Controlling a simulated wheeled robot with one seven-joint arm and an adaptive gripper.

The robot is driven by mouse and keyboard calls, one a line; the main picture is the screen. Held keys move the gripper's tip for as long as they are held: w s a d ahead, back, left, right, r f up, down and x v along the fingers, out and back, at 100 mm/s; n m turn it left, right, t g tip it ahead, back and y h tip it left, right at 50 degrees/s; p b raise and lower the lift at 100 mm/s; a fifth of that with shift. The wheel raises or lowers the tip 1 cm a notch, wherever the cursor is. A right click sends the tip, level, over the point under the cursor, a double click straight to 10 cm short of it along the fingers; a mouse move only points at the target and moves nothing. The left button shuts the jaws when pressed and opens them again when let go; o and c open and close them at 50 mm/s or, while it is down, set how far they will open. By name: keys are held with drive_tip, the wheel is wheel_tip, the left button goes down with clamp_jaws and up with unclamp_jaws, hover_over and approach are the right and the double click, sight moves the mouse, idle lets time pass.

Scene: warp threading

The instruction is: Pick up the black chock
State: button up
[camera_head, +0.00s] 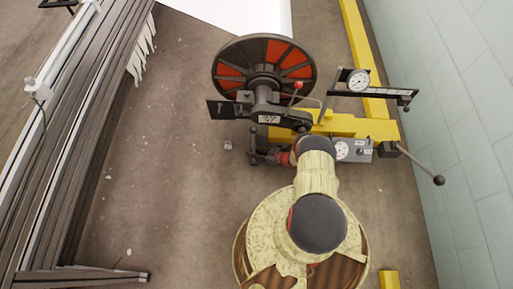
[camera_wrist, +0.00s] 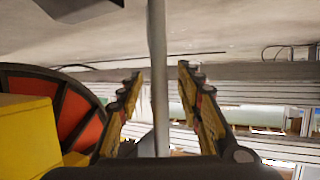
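I cannot make out the black chock for certain in either view. A dark flat piece with pale markings (camera_head: 228,109) juts left from the hub of the black-and-red wheel (camera_head: 263,66) in the head view; I cannot tell if it is the chock. In the wrist view my gripper (camera_wrist: 160,76) is open, with its fingers well apart. A grey upright rod (camera_wrist: 157,50) shows in the gap between them; I see no finger touching it. In the head view my arm hides most of the gripper.
A yellow frame (camera_head: 350,125) carries the wheel, dial gauges (camera_head: 358,81) and a ball-ended lever (camera_head: 438,179). A pale tiled wall (camera_head: 460,120) stands on the right. A long slatted structure (camera_head: 75,130) runs along the left. Concrete floor between is mostly clear.

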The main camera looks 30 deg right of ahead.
drive_tip(key=c, duration=0.4)
clamp_jaws()
idle(0.8)
drive_tip(key=shift+w+r, duration=0.1)
drive_tip(key=shift+r, duration=0.05)
